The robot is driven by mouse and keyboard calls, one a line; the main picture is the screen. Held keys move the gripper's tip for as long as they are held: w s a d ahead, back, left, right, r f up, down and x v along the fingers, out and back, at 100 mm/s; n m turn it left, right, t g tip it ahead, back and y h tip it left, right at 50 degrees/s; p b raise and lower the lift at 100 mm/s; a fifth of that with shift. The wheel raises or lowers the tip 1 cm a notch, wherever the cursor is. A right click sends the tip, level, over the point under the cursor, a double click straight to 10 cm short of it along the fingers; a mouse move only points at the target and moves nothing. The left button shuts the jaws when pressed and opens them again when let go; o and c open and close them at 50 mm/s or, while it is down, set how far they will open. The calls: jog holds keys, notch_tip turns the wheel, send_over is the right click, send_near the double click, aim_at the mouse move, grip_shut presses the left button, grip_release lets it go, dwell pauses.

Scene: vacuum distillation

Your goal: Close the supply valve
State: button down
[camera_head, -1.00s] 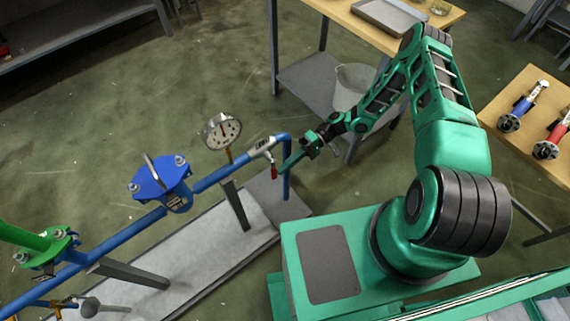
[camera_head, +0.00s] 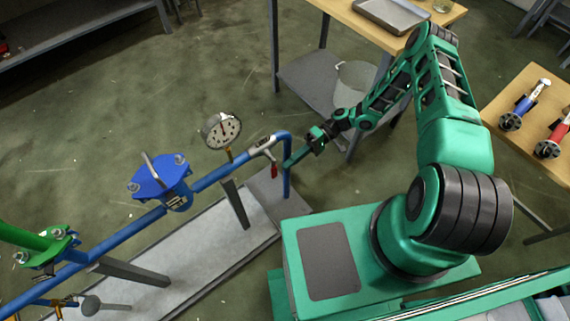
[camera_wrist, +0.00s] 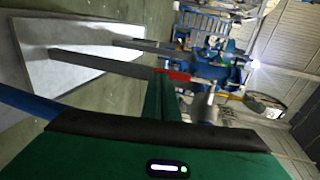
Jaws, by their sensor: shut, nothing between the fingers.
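A small valve with a silver body (camera_head: 262,145) sits on the blue pipe between the dial gauge and the pipe's downward bend. Its red handle (camera_head: 274,170) hangs down; the red handle also shows in the wrist view (camera_wrist: 174,75). My gripper (camera_head: 288,165) is shut and empty, just right of the red handle. In the wrist view its green fingers (camera_wrist: 159,103) point up the picture, with their tips close to the red handle. I cannot tell whether they touch it. No label naming the valve is readable.
A dial gauge (camera_head: 222,130) stands upright left of the valve. A blue flanged fitting (camera_head: 160,182) and a green one (camera_head: 48,248) lie further left along the pipe. The vertical blue pipe (camera_head: 287,175) is close by my fingers. A wooden table (camera_head: 345,14) stands behind my arm.

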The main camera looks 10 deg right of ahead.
jog(key=f+v, duration=0.2)
jog(key=v, duration=0.9)
jog(key=shift+w+d+f, duration=0.3)
jog(key=shift+d, duration=0.1)
